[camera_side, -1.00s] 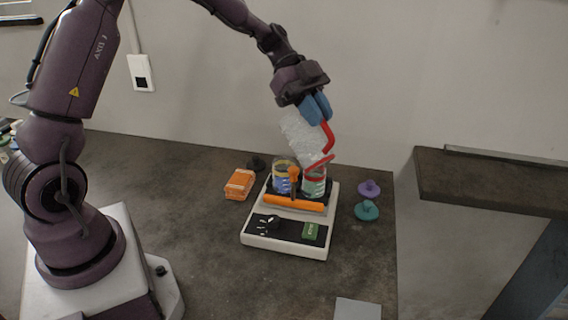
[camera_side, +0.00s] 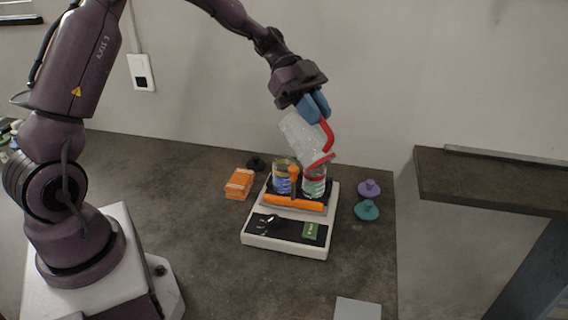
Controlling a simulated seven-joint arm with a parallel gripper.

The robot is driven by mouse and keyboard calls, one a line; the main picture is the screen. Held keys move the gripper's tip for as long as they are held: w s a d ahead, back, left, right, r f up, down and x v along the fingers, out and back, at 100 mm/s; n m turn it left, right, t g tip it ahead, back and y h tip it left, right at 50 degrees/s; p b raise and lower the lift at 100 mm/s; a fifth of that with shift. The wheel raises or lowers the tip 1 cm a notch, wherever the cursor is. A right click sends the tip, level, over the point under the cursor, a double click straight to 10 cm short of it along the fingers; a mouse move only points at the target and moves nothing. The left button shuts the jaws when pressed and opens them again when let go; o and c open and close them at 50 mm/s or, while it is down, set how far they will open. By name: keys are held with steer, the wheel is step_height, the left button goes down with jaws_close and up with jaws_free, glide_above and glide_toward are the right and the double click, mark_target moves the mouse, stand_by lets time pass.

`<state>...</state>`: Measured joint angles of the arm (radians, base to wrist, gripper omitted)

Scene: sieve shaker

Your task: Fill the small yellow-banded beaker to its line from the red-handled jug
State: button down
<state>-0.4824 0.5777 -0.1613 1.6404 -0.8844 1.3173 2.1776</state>
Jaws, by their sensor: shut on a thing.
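My gripper (camera_side: 313,106) has blue fingers shut on the red-handled jug. The clear jug (camera_side: 300,136) is held tilted, its red-rimmed mouth pointing down and right. The red handle (camera_side: 328,134) is on its right side. The small yellow-banded beaker (camera_side: 282,178) stands on the shaker at the left, with blue showing in its lower part. A second, red-banded beaker (camera_side: 314,185) stands to its right. In this view the jug's mouth is just above the red-banded beaker. I cannot tell whether anything is flowing, and the fill line is too small to read.
The white shaker (camera_side: 285,244) has an orange bar (camera_side: 293,203) across its front and an upright orange piece between the beakers. An orange box (camera_side: 239,184) and a black knobbed piece (camera_side: 256,163) lie left. Purple (camera_side: 369,188) and teal (camera_side: 367,210) pieces lie right. A raised dark shelf (camera_side: 490,183) stands far right.

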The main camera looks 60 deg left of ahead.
mark_target(326, 124)
steer(key=shift+s+a+f+h+p, duration=0.1)
steer(key=shift+a+f+h+p, duration=0.05)
steer(key=shift+a+h, duration=0.5)
steer(key=shift+s+a+f+h+p, duration=0.15)
steer(key=shift+a+h, duration=0.25)
steer(key=shift+h, duration=0.35)
stand_by(4.3)
